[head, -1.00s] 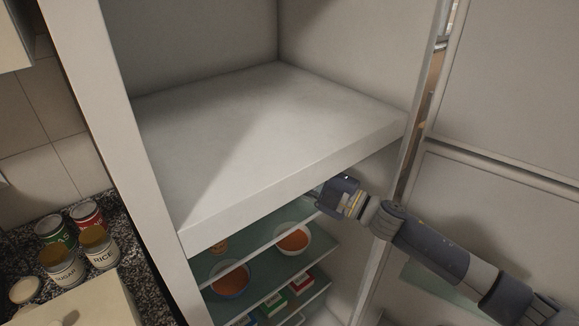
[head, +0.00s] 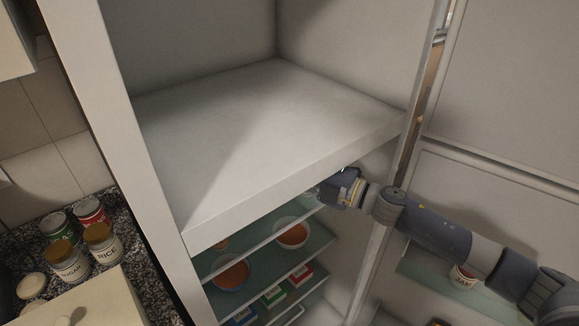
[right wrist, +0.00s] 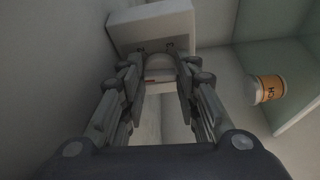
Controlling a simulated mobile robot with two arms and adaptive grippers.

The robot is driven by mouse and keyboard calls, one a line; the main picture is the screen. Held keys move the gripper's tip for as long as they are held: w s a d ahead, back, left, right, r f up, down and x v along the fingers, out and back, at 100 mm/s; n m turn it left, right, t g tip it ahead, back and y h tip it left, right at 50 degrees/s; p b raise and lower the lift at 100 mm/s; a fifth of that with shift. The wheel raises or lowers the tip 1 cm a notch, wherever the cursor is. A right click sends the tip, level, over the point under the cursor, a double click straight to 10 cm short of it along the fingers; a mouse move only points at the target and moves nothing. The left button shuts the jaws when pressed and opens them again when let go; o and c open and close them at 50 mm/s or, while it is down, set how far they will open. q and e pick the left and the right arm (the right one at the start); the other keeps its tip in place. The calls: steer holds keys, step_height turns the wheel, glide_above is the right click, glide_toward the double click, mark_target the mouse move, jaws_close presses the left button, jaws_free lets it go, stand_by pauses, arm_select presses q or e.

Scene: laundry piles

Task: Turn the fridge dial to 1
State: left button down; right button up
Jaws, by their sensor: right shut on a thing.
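The fridge dial (right wrist: 159,64) is a pale round knob on a white box (right wrist: 150,26) in the right wrist view. A small red mark shows near its lower edge. My right gripper (right wrist: 157,54) has a finger on each side of the dial and is shut on it. The dial's numbers cannot be read. In the head view my right gripper (head: 322,191) reaches into the open fridge (head: 153,170) just under the upper compartment's floor; its fingertips and the dial are hidden there. My left gripper is not in view.
Glass shelves below hold bowls of orange food (head: 291,235) and several small boxes (head: 300,275). The open door (head: 500,185) stands at right, with a jar (head: 462,279) on its shelf. Several cans (head: 102,243) stand on the counter at left.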

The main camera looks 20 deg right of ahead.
steer(key=o, duration=0.8)
steer(key=shift+v, duration=5.95)
